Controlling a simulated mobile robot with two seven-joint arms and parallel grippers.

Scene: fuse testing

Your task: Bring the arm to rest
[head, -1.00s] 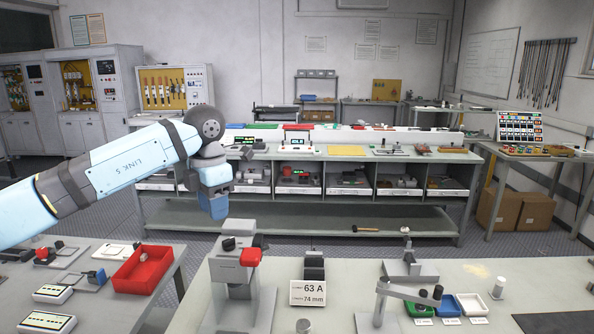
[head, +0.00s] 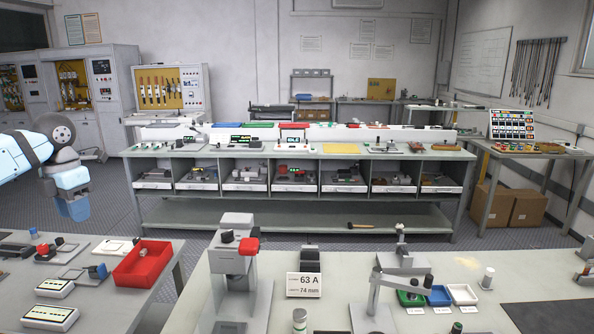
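My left arm comes in from the left edge, and only its end part shows in the head view. My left gripper (head: 72,205) hangs down at the far left, over the floor behind the left table. It is clear of the tables and nothing is seen hanging from it. Its fingers are too small and dark to tell open from shut. My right gripper is not in view.
A left table (head: 112,290) holds a red tray (head: 143,264) and several small devices. A long workbench (head: 300,214) stands behind, with floor between.

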